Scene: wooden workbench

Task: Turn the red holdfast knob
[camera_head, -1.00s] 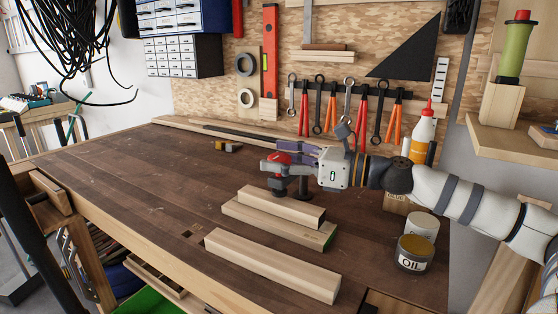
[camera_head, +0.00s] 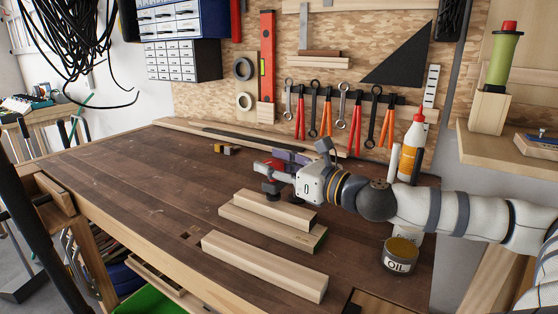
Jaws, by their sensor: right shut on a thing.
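My right gripper (camera_head: 279,170) reaches in from the right and is shut on the red holdfast knob (camera_head: 267,167). The fingers and wrist cover much of the knob and holdfast. A dark round pad (camera_head: 271,187) of the holdfast shows under the gripper, by the far end of the upper board (camera_head: 276,212). I cannot tell whether the pad touches the wood. That board lies on a second, wider board (camera_head: 262,228). My left gripper is not in view.
A loose wooden bar (camera_head: 264,266) lies in front of the stacked boards. An open OIL can (camera_head: 398,256) and a glue bottle (camera_head: 411,150) stand close to my right arm. The left part of the workbench (camera_head: 130,185) is mostly clear.

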